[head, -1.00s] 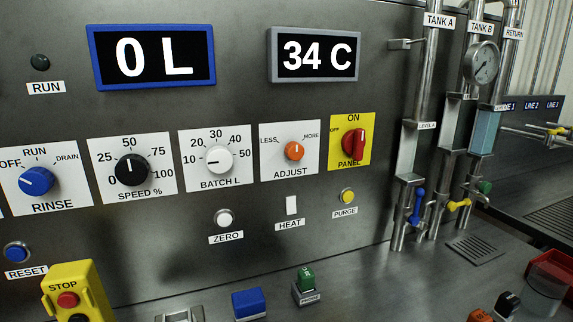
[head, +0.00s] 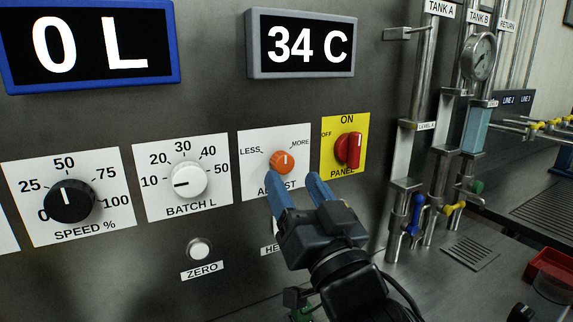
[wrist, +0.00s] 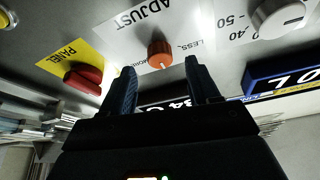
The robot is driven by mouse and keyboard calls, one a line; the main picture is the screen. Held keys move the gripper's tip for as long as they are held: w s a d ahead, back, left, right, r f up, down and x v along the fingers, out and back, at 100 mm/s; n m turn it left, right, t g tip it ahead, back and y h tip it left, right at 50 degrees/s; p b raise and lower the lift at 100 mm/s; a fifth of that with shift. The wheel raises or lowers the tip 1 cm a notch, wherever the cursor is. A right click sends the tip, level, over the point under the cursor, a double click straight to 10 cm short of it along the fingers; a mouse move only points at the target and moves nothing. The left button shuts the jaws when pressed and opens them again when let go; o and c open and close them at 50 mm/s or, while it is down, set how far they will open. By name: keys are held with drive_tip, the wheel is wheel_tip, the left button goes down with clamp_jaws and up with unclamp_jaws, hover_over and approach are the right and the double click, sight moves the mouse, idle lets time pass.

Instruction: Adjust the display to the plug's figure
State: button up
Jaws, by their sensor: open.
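The grey-framed display (head: 300,44) reads 34 C. Below it, the orange ADJUST knob (head: 283,162) sits on a white plate marked LESS on the left and MORE on the right; its white line points about straight up. My gripper (head: 295,180) is open, its two blue fingers just below and right of the knob in the head view. In the wrist view the knob (wrist: 160,52) shows between the spread fingertips (wrist: 161,68), ahead of them. No contact is visible. A green block (head: 294,298), perhaps the plug, is mostly hidden behind my arm; no figure on it is readable.
The red PANEL switch (head: 348,149) on its yellow plate is close to the right of my fingers. The BATCH L dial (head: 189,180) is to the left. A blue-framed display (head: 88,45) reads 0 L. Pipes with valves (head: 416,210) stand at right.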

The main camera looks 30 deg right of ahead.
sight(285, 166)
drive_tip(key=shift+p+x, duration=0.35)
drive_tip(key=shift+x, duration=1.55)
drive_tip(key=shift+c, duration=0.3)
